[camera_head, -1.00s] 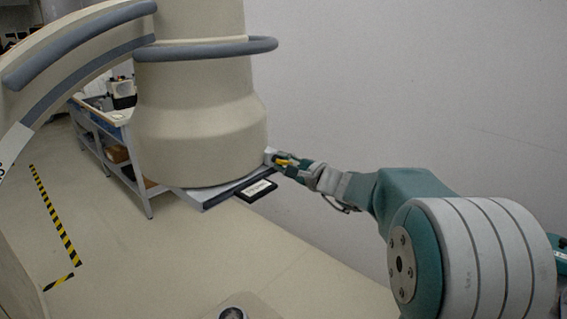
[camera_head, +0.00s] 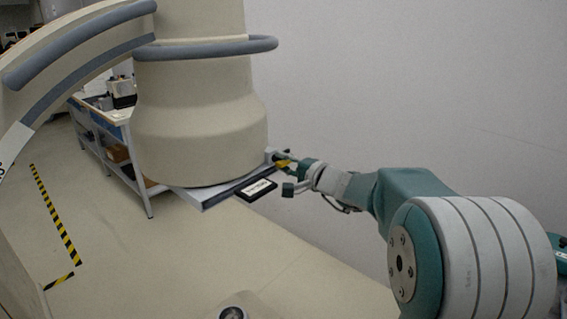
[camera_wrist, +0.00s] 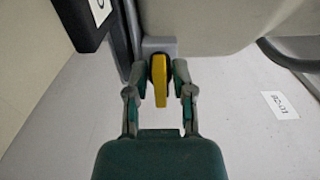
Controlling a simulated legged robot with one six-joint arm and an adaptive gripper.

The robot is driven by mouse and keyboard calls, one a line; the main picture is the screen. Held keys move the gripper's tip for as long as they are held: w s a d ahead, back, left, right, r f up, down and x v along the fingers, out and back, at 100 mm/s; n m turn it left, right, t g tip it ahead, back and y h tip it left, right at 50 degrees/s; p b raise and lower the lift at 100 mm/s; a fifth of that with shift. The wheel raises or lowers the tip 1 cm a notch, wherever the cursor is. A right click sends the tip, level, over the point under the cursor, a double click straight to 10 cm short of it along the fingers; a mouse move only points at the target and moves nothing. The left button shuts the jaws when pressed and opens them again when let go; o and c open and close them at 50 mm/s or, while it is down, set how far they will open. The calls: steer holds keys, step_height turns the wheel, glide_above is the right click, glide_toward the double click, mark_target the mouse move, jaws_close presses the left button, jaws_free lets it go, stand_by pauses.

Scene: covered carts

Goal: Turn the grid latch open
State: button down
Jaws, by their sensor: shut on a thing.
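The yellow grid latch (camera_head: 282,163) sits on a grey mount at the right corner of the flat tray-like edge under the beige column. In the wrist view the latch (camera_wrist: 159,88) is a narrow yellow tab pointing toward me, between my green fingers. My gripper (camera_wrist: 161,78) is shut on the latch, with one finger on each side; the finger contact is hard to make out. In the head view my gripper (camera_head: 292,175) is turned so that one dark finger hangs below the other.
The beige column (camera_head: 198,120) with a grey ring rail stands left of my gripper. A black labelled plate (camera_head: 258,190) juts from the tray edge below. A pale wall (camera_head: 420,90) lies behind my arm. A shelf bench (camera_head: 110,130) is at the back left.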

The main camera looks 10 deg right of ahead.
steer(key=shift+a+f, duration=0.1)
steer(key=shift+f, duration=0.2)
steer(key=c, duration=0.7)
jaws_free()
steer(key=shift+s, duration=0.1)
steer(key=shift+r, duration=0.1)
steer(key=v, duration=1.2)
